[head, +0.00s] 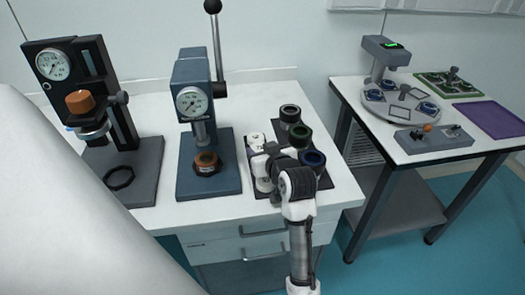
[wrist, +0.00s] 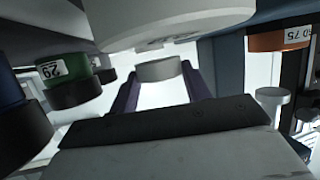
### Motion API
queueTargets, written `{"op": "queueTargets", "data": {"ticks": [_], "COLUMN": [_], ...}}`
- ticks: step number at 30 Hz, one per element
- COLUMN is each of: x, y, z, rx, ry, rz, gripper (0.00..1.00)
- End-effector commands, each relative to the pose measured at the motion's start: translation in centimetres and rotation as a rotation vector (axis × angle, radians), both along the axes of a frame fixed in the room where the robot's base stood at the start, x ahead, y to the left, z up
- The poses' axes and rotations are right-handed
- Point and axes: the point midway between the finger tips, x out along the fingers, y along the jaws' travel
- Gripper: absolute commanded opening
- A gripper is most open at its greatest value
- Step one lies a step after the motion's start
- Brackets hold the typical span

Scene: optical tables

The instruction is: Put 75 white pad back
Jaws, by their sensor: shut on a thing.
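My gripper (head: 267,164) is over the left side of the dark tray (head: 256,196) on the middle table. In the wrist view the gripper (wrist: 160,88) is shut on a pale round stem, with a finger on each side. A wide white pad (wrist: 170,22) fills the top of that view, by the stem; its marking is too faint to read. In the head view a white disc (head: 264,185) shows just below the gripper, partly hidden by the arm. Another white piece (head: 257,140) is behind the gripper on the tray. Whether the held pad touches the tray is hidden.
Black (head: 290,113), green (head: 300,135) and blue (head: 313,159) round pieces line the tray's right side. A blue press (head: 193,90) with an orange piece (head: 206,160) stands left, and a black gauge stand (head: 85,90) farther left. The right table (head: 390,150) holds other equipment.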

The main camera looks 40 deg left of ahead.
Motion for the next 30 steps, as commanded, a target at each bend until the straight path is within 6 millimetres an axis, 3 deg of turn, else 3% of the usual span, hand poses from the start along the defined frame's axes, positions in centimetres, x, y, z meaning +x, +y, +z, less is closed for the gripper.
{"op": "queueTargets", "data": {"ticks": [23, 24, 28, 30], "x": [0.0, 0.0, 0.0, 0.0], "y": [0.0, 0.0, 0.0, 0.0], "z": [-1.9, -2.0, -2.3, -2.4], "rx": [-0.004, -0.006, -0.009, -0.01], "ry": [0.005, 0.007, 0.011, 0.012], "rz": [-0.001, 0.0, 0.0, 0.001], "gripper": [0.21, 0.51, 0.68, 0.69]}}
